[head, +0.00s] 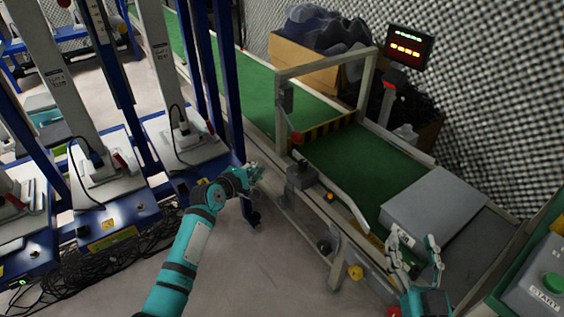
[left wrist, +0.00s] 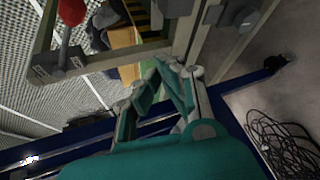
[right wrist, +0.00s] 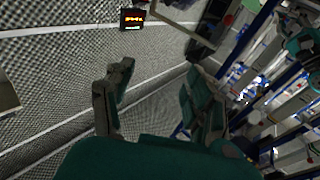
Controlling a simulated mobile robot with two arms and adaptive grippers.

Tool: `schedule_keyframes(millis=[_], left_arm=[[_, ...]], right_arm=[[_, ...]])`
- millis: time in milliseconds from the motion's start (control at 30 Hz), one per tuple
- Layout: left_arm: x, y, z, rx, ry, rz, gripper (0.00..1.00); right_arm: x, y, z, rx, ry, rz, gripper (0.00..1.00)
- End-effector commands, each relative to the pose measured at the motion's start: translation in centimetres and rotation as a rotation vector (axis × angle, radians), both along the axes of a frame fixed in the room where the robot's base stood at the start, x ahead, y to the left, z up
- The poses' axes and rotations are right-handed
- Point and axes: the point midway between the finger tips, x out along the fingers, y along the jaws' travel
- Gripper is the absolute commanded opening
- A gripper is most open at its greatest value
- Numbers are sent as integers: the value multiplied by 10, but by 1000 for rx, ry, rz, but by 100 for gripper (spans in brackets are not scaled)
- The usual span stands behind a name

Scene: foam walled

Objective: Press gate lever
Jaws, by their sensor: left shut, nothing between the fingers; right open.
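The gate lever (head: 298,138) has a red knob on a short arm rising from a grey block beside the conveyor's near rail. It also shows in the left wrist view (left wrist: 72,12), at upper left. The gate (head: 332,127), a yellow-and-black striped bar in a pale frame, lies low across the green belt. My left gripper (head: 258,170) is shut and empty, left of the lever and apart from it. In the left wrist view its fingers (left wrist: 165,80) are right of and below the knob. My right gripper (head: 418,247) is open and empty near the grey box; its fingers show in the right wrist view (right wrist: 155,80).
A grey box (head: 440,210) sits on the conveyor's near end. A display (head: 408,47) with red digits stands behind the belt. A green START button (head: 553,283) is at lower right. Blue-framed racks (head: 110,220) and loose cables fill the left. Open floor lies before the conveyor.

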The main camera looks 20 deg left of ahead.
Motion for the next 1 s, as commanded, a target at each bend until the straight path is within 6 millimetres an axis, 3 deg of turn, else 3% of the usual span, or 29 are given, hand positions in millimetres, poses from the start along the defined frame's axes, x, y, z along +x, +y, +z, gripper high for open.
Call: schedule_keyframes(millis=[133, 300, 700, 1000], left_arm=[[14, 2, 44, -162, -93, 18, 0], [17, 2, 67, -225, -123, 21, 0], [20, 1, 67, -225, -121, 22, 0], [47, -5, 59, -223, -121, 21, 0]], right_arm=[[-22, -4, 48, 44, -160, 4, 55], [-33, -6, 73, 59, -219, 5, 55], [-35, -6, 78, 67, -245, 7, 55], [-61, -7, 116, 147, -520, 21, 55]])
